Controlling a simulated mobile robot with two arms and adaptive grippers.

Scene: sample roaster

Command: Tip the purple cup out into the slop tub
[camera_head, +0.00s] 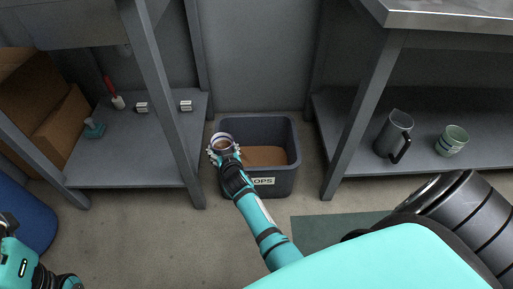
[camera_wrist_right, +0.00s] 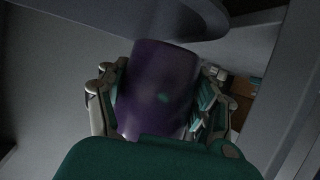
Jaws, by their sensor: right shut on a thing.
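The purple cup (camera_wrist_right: 158,88) fills the middle of the right wrist view, between the fingers of my right gripper (camera_wrist_right: 160,100). In the head view the cup (camera_head: 221,143) shows from above as a round rim with brown contents inside. My right gripper (camera_head: 224,152) is shut on it and holds it upright, or nearly so, over the left side of the slop tub. The slop tub (camera_head: 284,183) is a dark grey bin on the floor, labelled SLOPS, with brown material inside. My left gripper (camera_head: 10,228) shows only partly at the left edge; its fingers are unclear.
Shelving units flank the tub. The left lower shelf (camera_head: 130,173) holds a red-handled brush (camera_head: 114,94), small white boxes and a teal item. The right one holds a grey jug (camera_head: 394,134) and stacked green cups (camera_head: 452,140). A blue drum (camera_head: 28,215) stands at left. A green mat (camera_head: 325,228) lies in front.

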